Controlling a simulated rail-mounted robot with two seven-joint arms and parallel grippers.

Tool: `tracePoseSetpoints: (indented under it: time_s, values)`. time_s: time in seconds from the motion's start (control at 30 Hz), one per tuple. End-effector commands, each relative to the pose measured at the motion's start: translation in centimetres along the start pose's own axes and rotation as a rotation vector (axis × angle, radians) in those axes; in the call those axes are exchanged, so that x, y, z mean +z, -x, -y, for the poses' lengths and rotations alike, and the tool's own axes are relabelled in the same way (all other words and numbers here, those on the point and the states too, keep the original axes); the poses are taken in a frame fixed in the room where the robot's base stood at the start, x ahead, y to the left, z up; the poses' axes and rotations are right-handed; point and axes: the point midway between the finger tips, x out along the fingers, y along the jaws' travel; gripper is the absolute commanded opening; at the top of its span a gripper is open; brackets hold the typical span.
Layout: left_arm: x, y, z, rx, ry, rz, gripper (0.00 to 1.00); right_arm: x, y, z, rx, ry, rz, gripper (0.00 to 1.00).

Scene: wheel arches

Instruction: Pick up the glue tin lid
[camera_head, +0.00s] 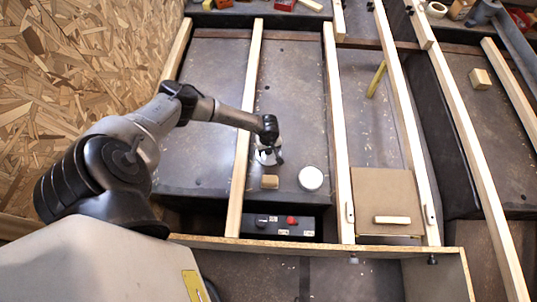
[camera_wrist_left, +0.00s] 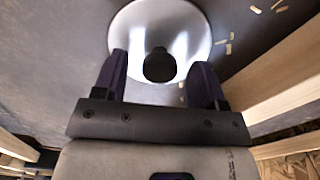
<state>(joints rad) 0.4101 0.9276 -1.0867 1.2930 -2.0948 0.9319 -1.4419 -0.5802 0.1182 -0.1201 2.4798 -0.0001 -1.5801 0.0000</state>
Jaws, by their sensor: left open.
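The glue tin lid is a pale, shiny disc with a dark round knob; it lies on the dark panel and shows in the left wrist view (camera_wrist_left: 190,25). In the head view it is partly covered by my left gripper (camera_head: 274,155). In the left wrist view my left gripper (camera_wrist_left: 160,75) is open, its two dark fingers on either side of the knob. I cannot tell whether the fingers touch it. A round white-topped tin (camera_head: 311,178) stands to the right of the gripper. My right gripper is not in view.
A small wooden block (camera_head: 270,182) lies just in front of the lid. Long wooden battens (camera_head: 246,120) and (camera_head: 338,130) run along both sides. A control box with a red button (camera_head: 292,221) is below the front edge. A cardboard sheet (camera_head: 385,190) lies to the right.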

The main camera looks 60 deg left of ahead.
Motion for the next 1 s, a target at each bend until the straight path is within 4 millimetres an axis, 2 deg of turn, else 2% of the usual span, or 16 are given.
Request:
tracePoseSetpoints:
  time_s: [0.03,0.1,0.33,0.87,1.0]
  values:
    - [0.05,-1.03,0.01,-0.001,0.000,0.001,0.65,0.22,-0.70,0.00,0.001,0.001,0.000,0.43]
    - [0.01,-1.37,0.02,-0.001,0.000,0.000,0.65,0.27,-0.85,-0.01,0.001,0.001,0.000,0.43]
    - [-0.01,-1.26,0.02,0.000,0.000,0.000,0.65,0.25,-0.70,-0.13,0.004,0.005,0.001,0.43]
    - [0.00,-1.25,0.00,0.000,0.000,0.000,0.14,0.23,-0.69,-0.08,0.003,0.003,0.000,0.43]
    - [0.00,-1.25,-0.01,0.000,0.000,0.000,0.12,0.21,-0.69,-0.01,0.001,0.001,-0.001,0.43]
